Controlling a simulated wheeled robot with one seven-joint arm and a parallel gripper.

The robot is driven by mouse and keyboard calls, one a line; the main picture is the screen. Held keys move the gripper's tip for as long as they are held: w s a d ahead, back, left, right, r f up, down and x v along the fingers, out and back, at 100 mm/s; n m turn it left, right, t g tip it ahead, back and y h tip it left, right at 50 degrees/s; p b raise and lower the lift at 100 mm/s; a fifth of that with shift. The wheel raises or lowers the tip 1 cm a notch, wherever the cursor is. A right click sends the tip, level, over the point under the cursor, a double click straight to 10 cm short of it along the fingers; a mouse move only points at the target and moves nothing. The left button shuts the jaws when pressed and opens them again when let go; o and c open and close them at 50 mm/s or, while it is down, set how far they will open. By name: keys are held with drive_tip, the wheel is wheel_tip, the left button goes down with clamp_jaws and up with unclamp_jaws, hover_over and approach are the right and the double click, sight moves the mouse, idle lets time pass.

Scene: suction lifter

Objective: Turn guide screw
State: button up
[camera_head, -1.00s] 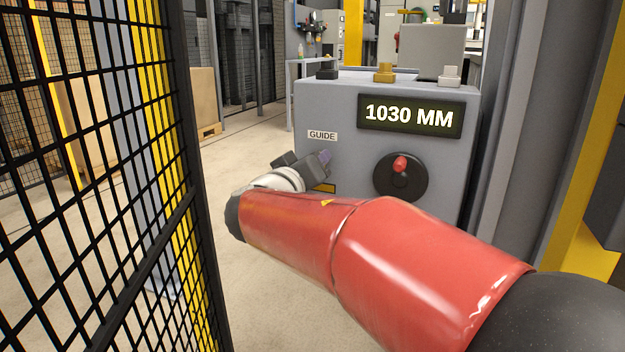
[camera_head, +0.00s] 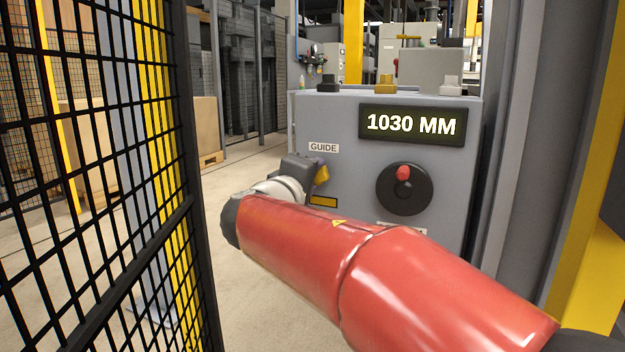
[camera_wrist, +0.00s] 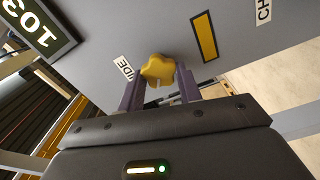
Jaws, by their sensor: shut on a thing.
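The guide screw is a yellow lobed knob (camera_wrist: 157,69) on the face of the grey machine box (camera_head: 340,185), beside the "GUIDE" label (camera_head: 323,147). In the wrist view my gripper (camera_wrist: 159,88) has its two purple fingers on either side of the knob, shut on it. In the head view the knob (camera_head: 322,174) shows only in part at my gripper (camera_head: 317,172), below the label. The display (camera_head: 411,123) reads 1030 MM.
A black handwheel (camera_head: 404,190) with a red grip is right of the knob. Several small knobs stand on top of the box. A black mesh fence (camera_head: 120,180) stands close on the left. A grey column and yellow post are on the right.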

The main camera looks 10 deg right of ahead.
idle(0.3)
drive_tip(key=o, duration=1)
drive_tip(key=v, duration=0.8)
drive_tip(key=shift+w, duration=0.1)
